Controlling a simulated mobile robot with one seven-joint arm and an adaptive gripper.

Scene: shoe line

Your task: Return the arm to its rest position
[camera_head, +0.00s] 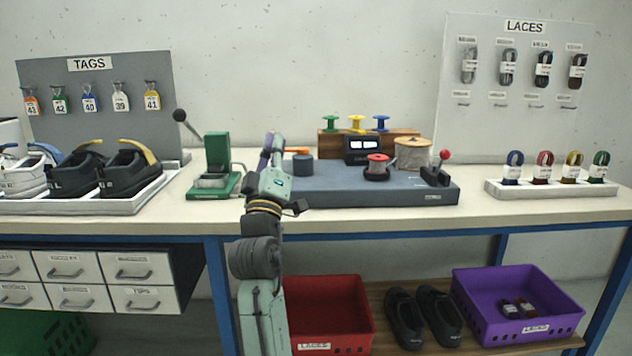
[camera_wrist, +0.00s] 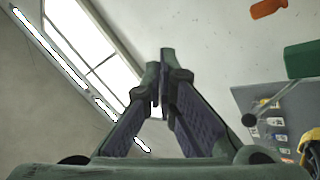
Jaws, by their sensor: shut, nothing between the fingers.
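My gripper (camera_head: 272,144) is raised above the back part of the bench, in front of the left end of the grey work mat in the head view. Its fingers point up and away, and part of it is hidden behind my own wrist. In the wrist view the two fingers of my gripper (camera_wrist: 163,78) come together at the tips, shut with nothing between them. The wrist view looks toward the wall and a bright window-like panel (camera_wrist: 95,50).
A green press (camera_head: 217,165) stands just left of my arm. A shoe tray (camera_head: 110,205) is far left, a lace tray (camera_head: 550,190) far right. Red (camera_head: 330,310) and purple (camera_head: 520,310) crates sit below.

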